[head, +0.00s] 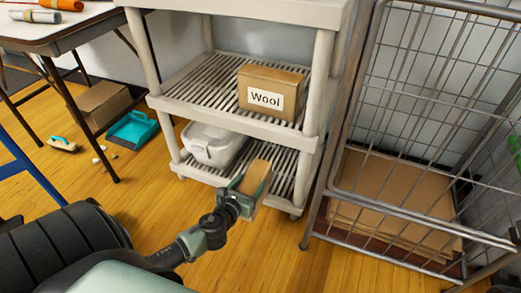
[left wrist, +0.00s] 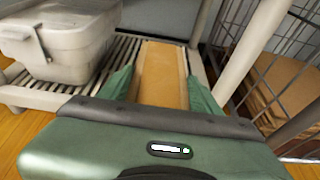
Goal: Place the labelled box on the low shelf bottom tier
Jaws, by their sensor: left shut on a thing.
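My left gripper (head: 243,192) is shut on a small brown cardboard box (head: 258,176), at the front of the low shelf's slatted bottom tier (head: 284,180). In the left wrist view the box (left wrist: 162,72) sits between the two green fingers, over or on the slats; I cannot tell whether it touches them. No label shows on its visible faces. Another cardboard box labelled "Wool" (head: 268,93) stands on the tier above. My right gripper is not in view.
A lidded white-grey bin (head: 213,145) fills the left of the bottom tier; bare slats lie to its right. A shelf post (head: 305,170) stands right of the held box. A wire cage cart (head: 335,170) with flat cardboard is farther right. A teal dustpan (head: 133,130) lies left.

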